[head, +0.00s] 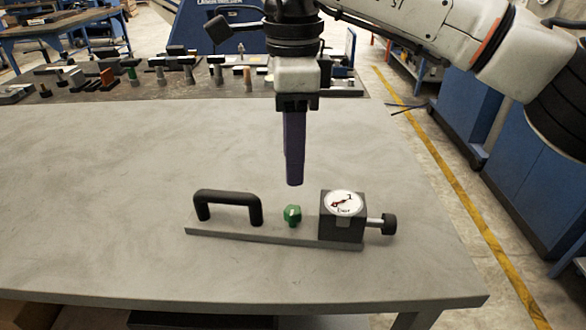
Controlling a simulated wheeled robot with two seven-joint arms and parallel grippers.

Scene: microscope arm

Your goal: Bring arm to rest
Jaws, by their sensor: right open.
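My right arm comes in from the upper right. My right gripper (294,183) points straight down with purple fingers, seen edge-on so that one finger covers the other. It is open and nothing shows between its tips. It hangs above a grey base plate (275,239) on the table, apart from it. The plate carries a black handle (229,200) at left, a green knob (292,215) in the middle, and a dark gauge box (342,229) with a white dial and a side knob (389,224) at right. No microscope shows. My left gripper is not in view.
The grey table (120,190) is clear around the plate, with its front edge close below it. Several small tools and blocks stand on a dark surface (195,95) at the back. Blue cabinets (530,160) stand right, beyond a floor with a yellow line.

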